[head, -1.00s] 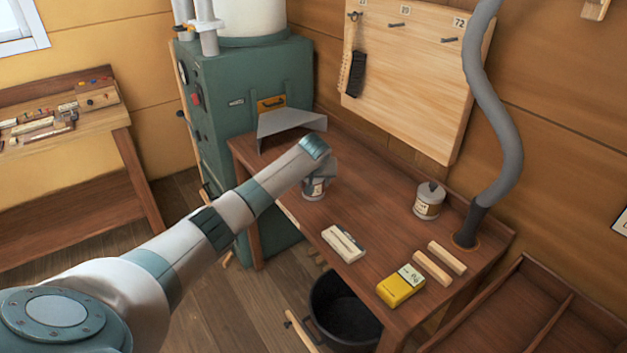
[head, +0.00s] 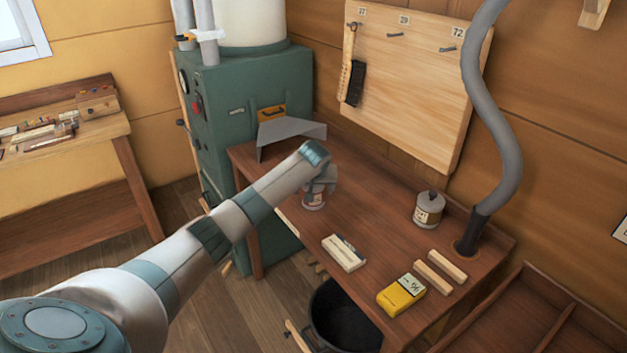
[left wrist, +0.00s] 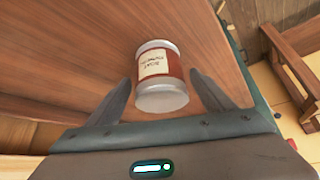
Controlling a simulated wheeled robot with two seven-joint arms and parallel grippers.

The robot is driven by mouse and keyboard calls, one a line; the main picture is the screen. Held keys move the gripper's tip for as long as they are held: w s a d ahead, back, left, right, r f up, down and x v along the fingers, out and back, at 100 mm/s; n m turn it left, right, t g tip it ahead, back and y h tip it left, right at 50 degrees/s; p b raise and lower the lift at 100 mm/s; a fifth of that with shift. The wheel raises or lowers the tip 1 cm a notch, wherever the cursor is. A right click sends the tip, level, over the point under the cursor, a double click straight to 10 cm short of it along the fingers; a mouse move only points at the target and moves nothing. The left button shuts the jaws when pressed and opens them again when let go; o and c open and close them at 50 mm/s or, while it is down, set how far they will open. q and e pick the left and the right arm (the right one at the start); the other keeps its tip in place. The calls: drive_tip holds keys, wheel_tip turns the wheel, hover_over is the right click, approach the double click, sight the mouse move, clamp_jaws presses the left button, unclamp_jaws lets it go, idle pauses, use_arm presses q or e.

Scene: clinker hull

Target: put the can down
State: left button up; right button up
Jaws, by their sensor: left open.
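A can (left wrist: 160,68) with a red band and a cream label shows in the left wrist view, between and just beyond my left gripper's fingers. My left gripper (left wrist: 158,95) is open, with a gap visible on both sides of the can. In the head view the can (head: 313,199) is at the left part of the brown bench (head: 375,200), partly hidden by my left gripper (head: 322,184). It appears to rest on the bench top. My right gripper is not in either view.
A second tin (head: 429,209) stands near the bench's back edge, by a grey hose (head: 500,150). A pale block (head: 344,253), a yellow box (head: 401,295) and wooden strips (head: 440,273) lie nearer. A grey metal sheet (head: 290,133) stands at the far end. A black bucket (head: 345,315) is below.

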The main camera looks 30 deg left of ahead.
use_arm(q)
drive_tip(key=b+v, duration=0.2)
drive_tip(key=v, duration=0.9)
drive_tip(key=shift+f, duration=0.1)
